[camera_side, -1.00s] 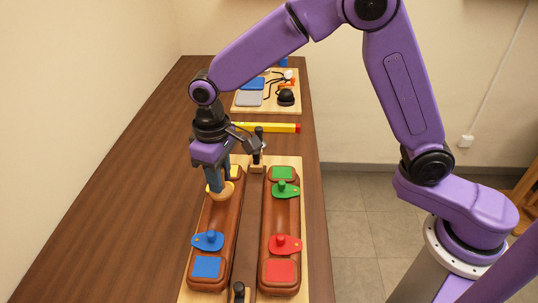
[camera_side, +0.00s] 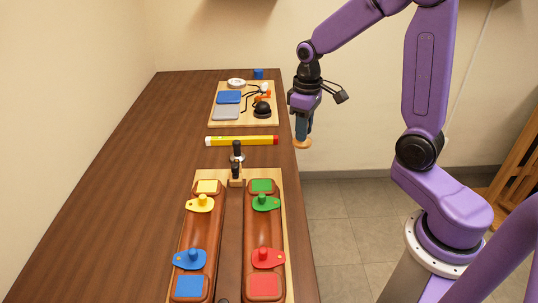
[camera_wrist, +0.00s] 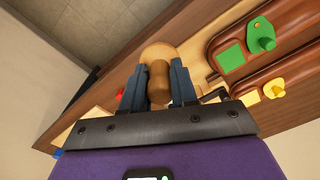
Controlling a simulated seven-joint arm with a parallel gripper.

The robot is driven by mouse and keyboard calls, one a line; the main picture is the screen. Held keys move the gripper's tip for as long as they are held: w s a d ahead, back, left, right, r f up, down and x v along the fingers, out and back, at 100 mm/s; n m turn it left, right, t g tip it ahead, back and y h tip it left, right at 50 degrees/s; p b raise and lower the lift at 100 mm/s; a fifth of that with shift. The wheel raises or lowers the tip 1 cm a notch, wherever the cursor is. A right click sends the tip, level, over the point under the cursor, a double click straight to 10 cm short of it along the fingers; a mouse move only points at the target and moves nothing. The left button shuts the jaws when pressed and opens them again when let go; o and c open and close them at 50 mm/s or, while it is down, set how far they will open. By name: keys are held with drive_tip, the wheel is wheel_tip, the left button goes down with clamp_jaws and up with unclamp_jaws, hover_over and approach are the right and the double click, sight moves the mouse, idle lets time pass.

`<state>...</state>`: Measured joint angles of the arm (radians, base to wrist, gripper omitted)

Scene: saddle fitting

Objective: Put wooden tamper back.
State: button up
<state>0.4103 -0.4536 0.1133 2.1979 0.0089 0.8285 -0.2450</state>
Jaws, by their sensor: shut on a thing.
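My gripper (camera_side: 302,130) is shut on the wooden tamper (camera_side: 303,143), held with its round pale-wood end down. In the side view it hangs by the table's right edge, right of the yellow bar; its height is hard to tell. In the wrist view the tamper (camera_wrist: 158,80) stands between the two fingers (camera_wrist: 157,88), its wide disc beyond them. Two brown leather pads lie on a pale board: the left pad (camera_side: 198,232) has yellow and blue squares and knobbed tabs, the right pad (camera_side: 264,232) green and red ones.
A yellow bar (camera_side: 242,141) with a red end lies across the table. Behind it a wooden board (camera_side: 240,121) carries blue and grey blocks, a black dome (camera_side: 262,110), orange and cabled items. Black-handled clamps (camera_side: 236,172) stand at the pads' far end. The left tabletop is clear.

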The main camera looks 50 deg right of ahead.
drive_tip(key=w+f, duration=0.3)
drive_tip(key=w, duration=0.1)
drive_tip(key=w+d+f, duration=0.1)
drive_tip(key=w+f, duration=0.2)
drive_tip(key=w, duration=0.1)
drive_tip(key=w+f, duration=0.3)
drive_tip(key=w, duration=0.2)
drive_tip(key=shift+d, duration=0.15)
drive_tip(key=shift+w+f, duration=0.1)
drive_tip(key=shift+f, duration=0.15)
drive_tip(key=shift+w+f, duration=0.15)
drive_tip(key=shift+f, duration=1.5)
drive_tip(key=shift+f, duration=0.1)
drive_tip(key=o, duration=0.9)
drive_tip(key=shift+f, duration=0.1)
